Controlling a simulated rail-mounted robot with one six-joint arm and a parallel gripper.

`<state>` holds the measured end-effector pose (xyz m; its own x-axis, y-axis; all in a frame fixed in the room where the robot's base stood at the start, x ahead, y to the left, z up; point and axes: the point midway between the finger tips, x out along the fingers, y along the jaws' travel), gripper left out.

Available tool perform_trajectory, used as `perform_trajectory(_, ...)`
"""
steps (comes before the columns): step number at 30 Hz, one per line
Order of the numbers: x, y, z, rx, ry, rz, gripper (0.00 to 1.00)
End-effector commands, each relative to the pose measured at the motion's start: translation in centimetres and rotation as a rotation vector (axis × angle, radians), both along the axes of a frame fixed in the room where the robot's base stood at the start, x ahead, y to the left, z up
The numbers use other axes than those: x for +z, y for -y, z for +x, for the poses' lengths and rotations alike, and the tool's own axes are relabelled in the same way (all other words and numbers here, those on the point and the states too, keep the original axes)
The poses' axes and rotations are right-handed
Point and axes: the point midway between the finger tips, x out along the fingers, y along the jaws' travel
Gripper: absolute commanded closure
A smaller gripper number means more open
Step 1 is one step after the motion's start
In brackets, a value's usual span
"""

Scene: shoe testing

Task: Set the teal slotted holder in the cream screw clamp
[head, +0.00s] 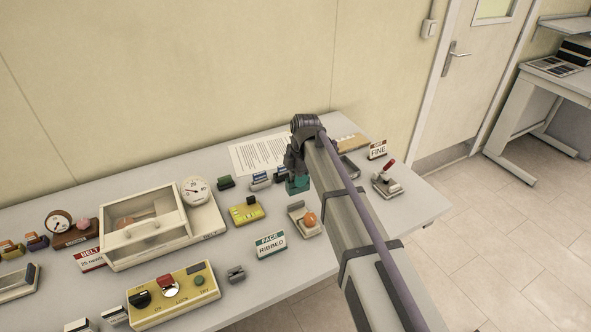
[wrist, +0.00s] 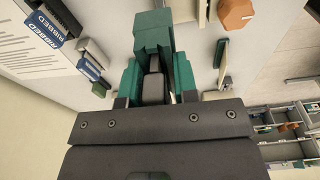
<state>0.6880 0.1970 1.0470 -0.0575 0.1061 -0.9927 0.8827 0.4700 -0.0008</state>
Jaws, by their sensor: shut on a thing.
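The teal slotted holder (head: 298,184) is in my gripper (head: 295,168), held near the back middle of the table. In the wrist view the holder (wrist: 153,35) fills the top middle, with upright teal walls either side of a slot, and my gripper (wrist: 155,96) is shut on it. The cream screw clamp (head: 297,214) with its orange knob (head: 310,219) stands on the table just in front of the holder. In the wrist view its orange knob (wrist: 236,13) shows at the top right, apart from the holder. The holder's underside is hidden.
A yellow block (head: 246,211) and small ribbed blocks (head: 260,180) lie to the left. A red-lever clamp (head: 387,183) and a FINE sign (head: 377,149) stand to the right. A cream case (head: 150,240) is farther left.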

Motion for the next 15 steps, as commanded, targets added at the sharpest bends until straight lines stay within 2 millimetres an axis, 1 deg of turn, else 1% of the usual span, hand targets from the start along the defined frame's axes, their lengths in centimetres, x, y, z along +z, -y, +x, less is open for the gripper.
perform_trajectory(1,0.0,0.3,-1.2,0.01,0.0,0.0,1.0)
perform_trajectory(4,-0.1,0.7,-2.6,0.026,0.0,0.0,1.0)
perform_trajectory(6,-0.1,0.9,-3.2,0.035,0.0,0.0,1.0)
perform_trajectory(11,-0.2,0.9,-3.3,0.04,0.0,0.0,1.0)
perform_trajectory(15,-1.0,0.9,-3.3,0.04,0.0,0.0,1.0)
